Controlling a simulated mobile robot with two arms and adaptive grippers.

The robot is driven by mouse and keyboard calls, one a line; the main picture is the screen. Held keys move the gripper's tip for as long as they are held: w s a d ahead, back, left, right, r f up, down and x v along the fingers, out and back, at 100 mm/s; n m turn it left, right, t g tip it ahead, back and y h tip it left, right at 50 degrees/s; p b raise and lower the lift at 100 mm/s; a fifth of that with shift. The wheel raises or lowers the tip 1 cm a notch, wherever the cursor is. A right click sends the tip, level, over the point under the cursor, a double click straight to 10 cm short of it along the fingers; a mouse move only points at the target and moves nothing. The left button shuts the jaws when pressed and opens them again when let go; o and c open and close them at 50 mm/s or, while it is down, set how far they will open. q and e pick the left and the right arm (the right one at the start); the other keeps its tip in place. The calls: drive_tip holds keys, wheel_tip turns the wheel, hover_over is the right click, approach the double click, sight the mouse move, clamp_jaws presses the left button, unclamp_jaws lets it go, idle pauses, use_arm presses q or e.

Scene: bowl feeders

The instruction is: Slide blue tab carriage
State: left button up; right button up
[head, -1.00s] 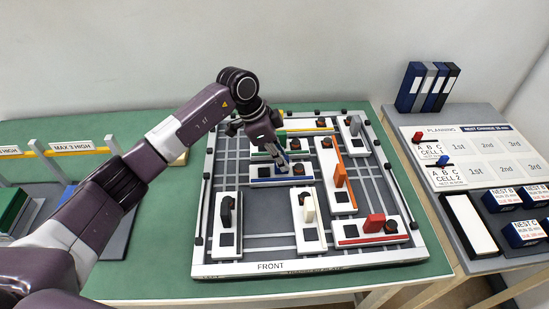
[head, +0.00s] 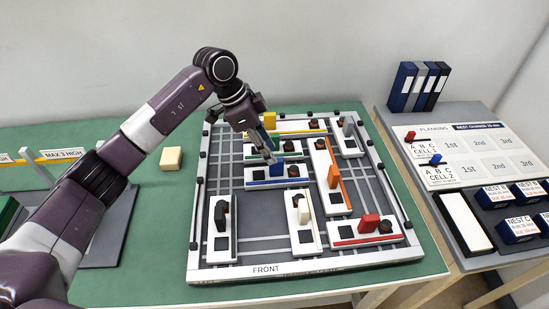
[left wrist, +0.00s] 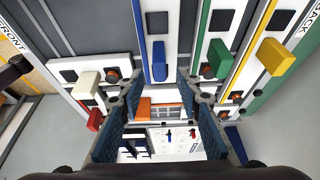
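The blue tab carriage (head: 260,183) is a white block with a blue stripe and an upright blue tab (head: 276,171), lying in the sliding board (head: 225,273) behind the middle. My left gripper (head: 268,157) is over this carriage, its fingers just above and behind the blue tab. In the left wrist view the left gripper (left wrist: 160,88) has its fingers wide apart with nothing held. The blue tab (left wrist: 159,60) shows ahead of the gap, apart from both fingers. My right gripper is not in view.
Green tab (left wrist: 217,58) and yellow tab (left wrist: 276,57) carriages lie behind the blue one. The orange carriage (head: 322,158) stands close on its right. White (head: 303,213), black (head: 221,214) and red (head: 369,224) tabs stand nearer the front. Bare board lies between.

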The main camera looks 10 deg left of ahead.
use_arm(q)
drive_tip(key=v, duration=0.6)
drive_tip(key=shift+r, duration=0.2)
